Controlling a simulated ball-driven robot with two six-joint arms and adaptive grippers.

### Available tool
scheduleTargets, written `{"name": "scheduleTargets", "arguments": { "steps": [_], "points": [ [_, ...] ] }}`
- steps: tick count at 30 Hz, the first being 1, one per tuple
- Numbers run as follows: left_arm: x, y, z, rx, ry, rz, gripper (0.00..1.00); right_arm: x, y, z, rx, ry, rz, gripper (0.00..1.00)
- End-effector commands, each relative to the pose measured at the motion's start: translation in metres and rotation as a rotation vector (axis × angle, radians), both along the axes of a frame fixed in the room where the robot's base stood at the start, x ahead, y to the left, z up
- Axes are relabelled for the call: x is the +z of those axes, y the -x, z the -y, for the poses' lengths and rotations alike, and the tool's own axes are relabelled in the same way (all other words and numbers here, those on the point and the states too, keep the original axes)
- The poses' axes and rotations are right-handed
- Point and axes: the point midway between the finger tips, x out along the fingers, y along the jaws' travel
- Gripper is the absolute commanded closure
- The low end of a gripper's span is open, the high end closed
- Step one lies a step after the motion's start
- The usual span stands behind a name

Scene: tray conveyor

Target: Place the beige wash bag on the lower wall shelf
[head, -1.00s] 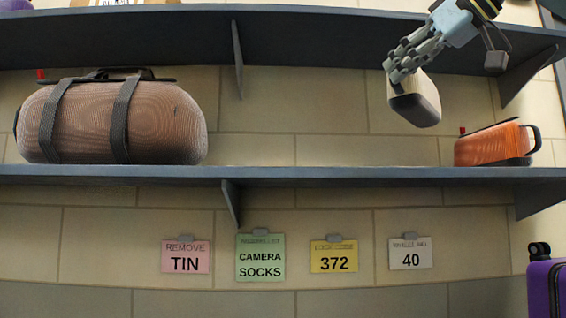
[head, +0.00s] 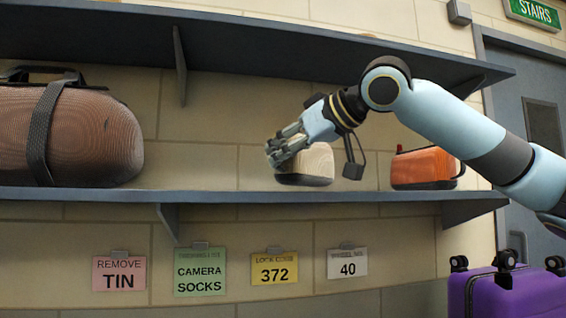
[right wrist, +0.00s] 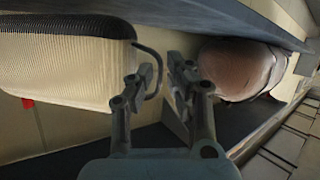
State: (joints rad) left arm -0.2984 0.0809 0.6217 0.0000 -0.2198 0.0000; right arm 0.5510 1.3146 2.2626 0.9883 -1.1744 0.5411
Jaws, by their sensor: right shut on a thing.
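The beige wash bag (head: 306,164) has a pale body and a dark base. It is upright in the head view, low over the lower wall shelf (head: 330,197); I cannot tell whether its base touches the shelf. My right gripper (head: 277,155) is at the bag's left end, shut on it. In the right wrist view the bag (right wrist: 60,65) fills the upper left, and its thin dark handle loop reaches between the fingertips (right wrist: 158,78). The fingers hide part of the bag's left end in the head view. My left gripper is not in view.
An orange bag (head: 420,168) stands on the lower shelf just right of the beige one. A big brown duffel (head: 85,135) stands at the left, with free shelf between. The upper shelf (head: 250,50) runs overhead. A purple suitcase (head: 510,295) is at lower right.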

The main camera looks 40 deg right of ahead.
Motion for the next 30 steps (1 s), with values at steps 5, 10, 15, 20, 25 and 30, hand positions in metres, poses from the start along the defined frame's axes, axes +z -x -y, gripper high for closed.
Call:
{"name": "scheduleTargets", "arguments": {
  "steps": [5,10,15,20,25,30],
  "points": [
    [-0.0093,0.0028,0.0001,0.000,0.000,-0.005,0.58,-0.0107,0.0001,0.0000,0.001,0.004,0.003,1.00],
    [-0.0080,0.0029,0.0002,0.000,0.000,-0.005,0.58,-0.0089,0.0002,0.0000,0.001,0.004,0.004,1.00],
    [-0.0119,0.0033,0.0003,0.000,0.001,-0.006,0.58,-0.0137,0.0002,-0.0001,0.000,0.001,0.001,0.82],
    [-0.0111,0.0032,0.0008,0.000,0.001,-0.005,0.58,-0.0128,0.0003,-0.0001,0.000,0.001,0.001,0.61],
    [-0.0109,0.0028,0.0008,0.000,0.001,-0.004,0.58,-0.0128,0.0003,-0.0001,0.000,0.001,0.001,0.61],
    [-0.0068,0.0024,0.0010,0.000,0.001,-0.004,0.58,-0.0085,0.0003,-0.0001,0.001,0.000,0.001,0.61]
  ]
}}
